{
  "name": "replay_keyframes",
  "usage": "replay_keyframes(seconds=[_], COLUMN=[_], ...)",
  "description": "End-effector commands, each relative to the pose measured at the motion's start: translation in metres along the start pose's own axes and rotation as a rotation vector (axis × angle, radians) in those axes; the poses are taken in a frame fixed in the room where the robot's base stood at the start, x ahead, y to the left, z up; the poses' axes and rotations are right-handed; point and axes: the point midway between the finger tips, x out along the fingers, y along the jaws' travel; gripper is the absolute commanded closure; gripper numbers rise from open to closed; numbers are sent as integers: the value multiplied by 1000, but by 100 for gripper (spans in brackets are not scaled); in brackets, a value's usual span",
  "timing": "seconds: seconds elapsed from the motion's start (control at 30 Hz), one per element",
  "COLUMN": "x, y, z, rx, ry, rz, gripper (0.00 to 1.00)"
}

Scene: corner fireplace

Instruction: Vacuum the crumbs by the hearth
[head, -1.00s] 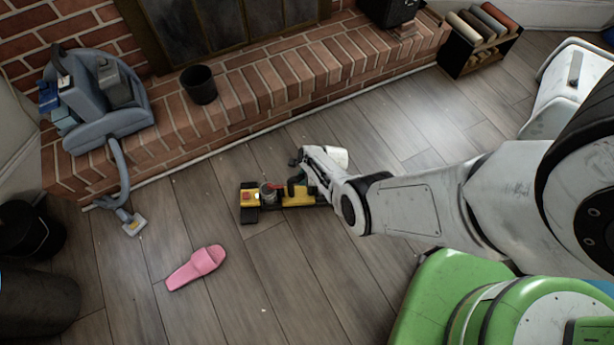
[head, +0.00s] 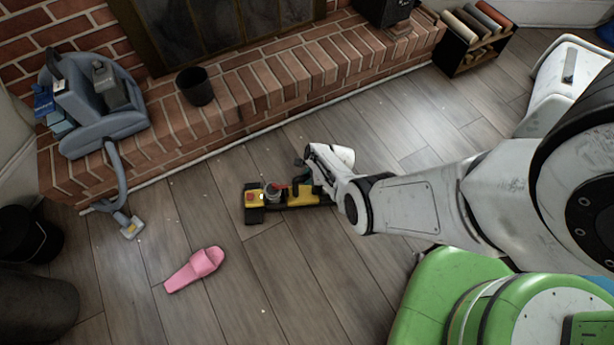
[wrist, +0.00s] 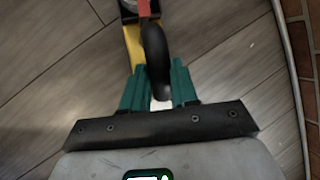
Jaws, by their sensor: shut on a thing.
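A yellow and black hand vacuum (head: 308,195) with a red part lies low over the wooden floor in the head view, its nozzle end pointing left. My gripper (head: 318,178) is at its right end, shut on its black handle. In the wrist view the green fingers of my gripper (wrist: 160,88) close around the black handle of the vacuum (wrist: 155,50). A few tiny pale specks that look like crumbs (head: 263,311) dot the floor left of and below the vacuum. The brick hearth (head: 240,118) runs behind it. I cannot tell whether the nozzle touches the floor.
A pink slipper (head: 194,271) lies left of the vacuum. A grey-blue machine (head: 105,125) sits on the hearth's left end, its hose reaching the floor. A black cup (head: 196,87) stands on the hearth. Dark bins (head: 35,305) stand at left. A shelf of rolls (head: 474,40) is at back right.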

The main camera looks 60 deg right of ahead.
Motion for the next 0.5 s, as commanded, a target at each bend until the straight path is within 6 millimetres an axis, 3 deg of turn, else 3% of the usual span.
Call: replay_keyframes(seconds=[0.5], x=[-7], y=[-4], z=[-13], rx=[0], ry=[-1], rz=[-5], gripper=[100])
